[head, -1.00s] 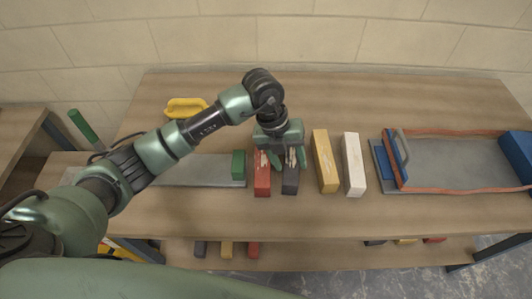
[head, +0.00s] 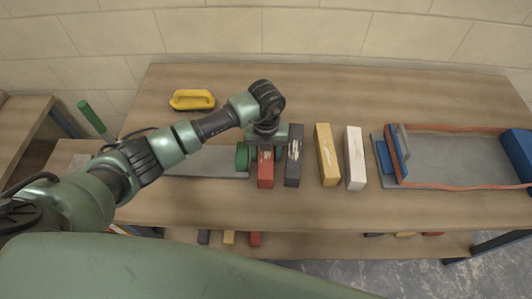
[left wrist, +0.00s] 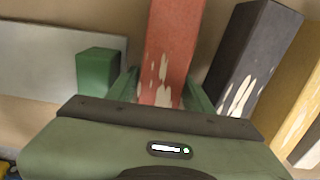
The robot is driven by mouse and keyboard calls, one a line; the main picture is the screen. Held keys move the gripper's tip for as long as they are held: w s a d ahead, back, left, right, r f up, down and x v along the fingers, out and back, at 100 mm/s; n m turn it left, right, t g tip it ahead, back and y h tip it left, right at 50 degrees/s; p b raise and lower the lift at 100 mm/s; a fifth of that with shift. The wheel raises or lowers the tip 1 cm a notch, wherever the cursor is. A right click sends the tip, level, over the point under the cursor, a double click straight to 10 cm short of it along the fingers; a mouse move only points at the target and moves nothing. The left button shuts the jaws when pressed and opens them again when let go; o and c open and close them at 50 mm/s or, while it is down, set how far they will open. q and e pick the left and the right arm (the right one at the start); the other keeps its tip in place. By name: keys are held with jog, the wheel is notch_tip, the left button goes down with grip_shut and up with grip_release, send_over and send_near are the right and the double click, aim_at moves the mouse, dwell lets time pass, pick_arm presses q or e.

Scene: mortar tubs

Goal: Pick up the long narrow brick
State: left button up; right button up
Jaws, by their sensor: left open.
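Four bricks lie side by side on the bench: a red one (head: 265,172), a dark grey one (head: 293,160), a yellow one (head: 328,160) and a white one (head: 355,160). They look alike in shape; which is longest and narrowest is hard to tell. My left gripper (head: 265,152) is open over the far part of the red brick, hiding that end. In the left wrist view the fingers (left wrist: 163,95) stand on either side of the red brick (left wrist: 170,45), with the dark grey brick (left wrist: 252,55) to the right. My right gripper is out of view.
A green block (left wrist: 97,72) sits close left of the gripper, on a grey plate (head: 205,162). A yellow-handled float (head: 192,99) lies behind. A grey tray with an orange rim (head: 440,186) and blue parts stands right. The bench front is clear.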

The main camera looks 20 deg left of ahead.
pick_arm(q)
grip_shut()
jog(key=shift+w+r, duration=0.1)
